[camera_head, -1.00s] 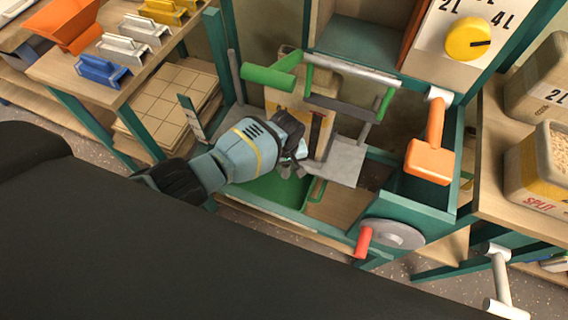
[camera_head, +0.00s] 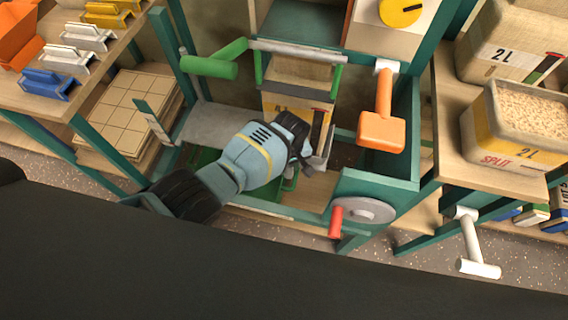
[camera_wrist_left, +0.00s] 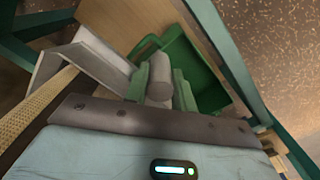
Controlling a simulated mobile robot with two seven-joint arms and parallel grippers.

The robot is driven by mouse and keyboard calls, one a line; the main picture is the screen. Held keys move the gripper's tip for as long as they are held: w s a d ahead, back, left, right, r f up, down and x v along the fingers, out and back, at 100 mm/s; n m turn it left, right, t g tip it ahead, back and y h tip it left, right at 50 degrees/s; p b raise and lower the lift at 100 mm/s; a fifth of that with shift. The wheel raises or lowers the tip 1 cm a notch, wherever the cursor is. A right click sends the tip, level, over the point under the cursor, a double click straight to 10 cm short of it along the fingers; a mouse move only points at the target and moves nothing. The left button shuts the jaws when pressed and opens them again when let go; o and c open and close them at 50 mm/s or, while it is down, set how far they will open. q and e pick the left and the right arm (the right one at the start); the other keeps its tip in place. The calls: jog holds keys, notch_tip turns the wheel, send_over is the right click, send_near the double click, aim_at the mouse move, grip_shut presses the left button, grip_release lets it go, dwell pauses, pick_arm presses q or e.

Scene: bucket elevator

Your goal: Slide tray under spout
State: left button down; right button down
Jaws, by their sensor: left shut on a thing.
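My left gripper (camera_head: 305,163) is low at the front of the teal frame, in front of a yellow-and-beige container (camera_head: 297,103). In the left wrist view its fingers (camera_wrist_left: 160,88) are shut on a grey round handle (camera_wrist_left: 158,74). A light grey plate with a bent edge (camera_wrist_left: 92,58) lies beside the handle; it is probably the tray, but the join is hidden. The green bin (camera_wrist_left: 191,65) sits lower, beyond the fingers. It also shows in the head view (camera_head: 205,158), partly behind my arm. I cannot clearly pick out the spout. My right gripper is out of view.
An orange lever (camera_head: 382,128) and a grey wheel with a red handle (camera_head: 363,211) are at the frame's right. A green-handled bar (camera_head: 210,66) is above left. A bare grey ledge (camera_head: 212,124) lies left of the container. Shelves flank the frame.

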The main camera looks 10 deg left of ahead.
pick_arm(q)
jog(key=shift+s+d, duration=0.1)
jog(key=shift+d, duration=0.15)
jog(key=c, duration=1.2)
grip_release()
jog(key=shift+d, duration=0.1)
jog(key=shift+o, duration=0.2)
jog(key=shift+r, duration=0.2)
notch_tip(320, 180, up, 4)
jog(key=shift+s+f+p, duration=0.1)
jog(key=shift+f+p, duration=0.05)
jog(key=shift+p, duration=1.05)
jog(key=s+d+p, duration=0.1)
jog(key=s+p, duration=0.3)
jog(key=s, duration=1.1)
jog(key=shift+s+d+r+p, duration=0.3)
jog(key=shift+d+r+p, duration=0.1)
